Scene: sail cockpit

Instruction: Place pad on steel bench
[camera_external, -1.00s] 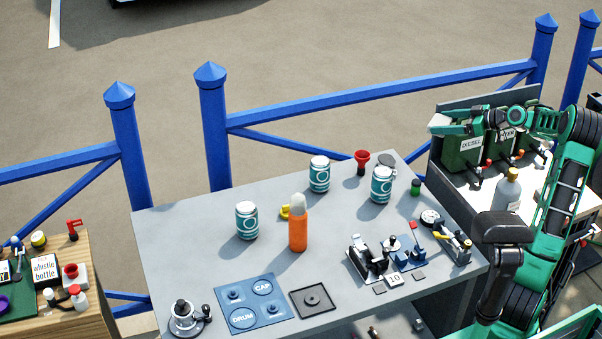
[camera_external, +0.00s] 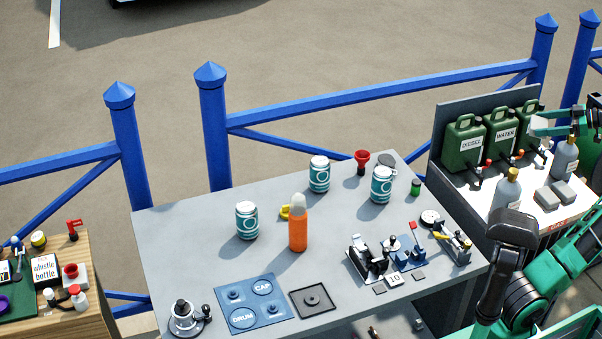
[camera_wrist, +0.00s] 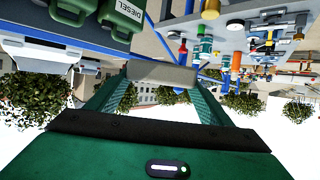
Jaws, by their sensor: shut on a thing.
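My gripper (camera_external: 541,125) is at the right in the external view, raised in front of the green jerrycans, off to the right of the steel bench. In the wrist view my gripper (camera_wrist: 160,82) is shut on a flat grey pad (camera_wrist: 162,74), held between the fingertips.
Striped cans (camera_external: 247,221), an orange bottle (camera_external: 298,228), a blue mat (camera_external: 250,300), a black square tray (camera_external: 313,300) and metal fixtures (camera_external: 368,258) stand on the bench. Jerrycans (camera_external: 463,146), grey bottles (camera_external: 507,188) and grey blocks (camera_external: 564,194) are on the right counter.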

